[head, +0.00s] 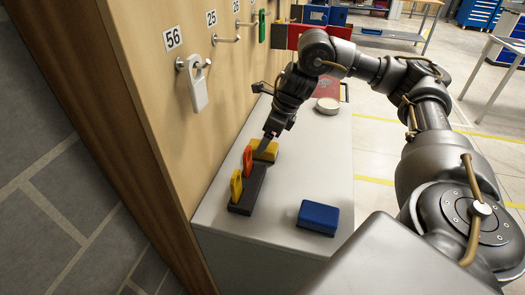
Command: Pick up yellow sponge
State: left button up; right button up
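The yellow sponge (270,152) lies on the light grey top of the cabinet (285,215), at the far end of a black holder. My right arm comes in from the right and reaches down to it. My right gripper (264,147) is at the sponge, and its fingertips overlap it in the picture. I cannot tell whether the fingers touch the sponge or how far apart they are. The gripper hides part of the sponge. My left gripper is not in view.
The black holder (247,192) carries a red piece (247,158) and a yellow piece (236,186). A round white object (327,106) sits farther back. The wooden panel (160,90) with numbered hooks and a white tag (198,88) borders the left.

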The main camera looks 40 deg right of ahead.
jog(key=x, duration=0.4)
jog(key=shift+s+d+p, duration=0.2)
jog(key=shift+p, duration=0.15)
jog(key=shift+w+a+f, duration=0.1)
jog(key=shift+w+f, duration=0.05)
jog(key=shift+f, duration=0.3)
jog(key=c, duration=1.1)
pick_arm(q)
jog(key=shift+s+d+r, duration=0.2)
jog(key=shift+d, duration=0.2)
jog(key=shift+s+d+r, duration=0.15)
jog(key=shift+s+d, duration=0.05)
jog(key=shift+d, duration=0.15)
pick_arm(e)
jog(key=shift+o, duration=0.2)
jog(key=shift+r, duration=0.1)
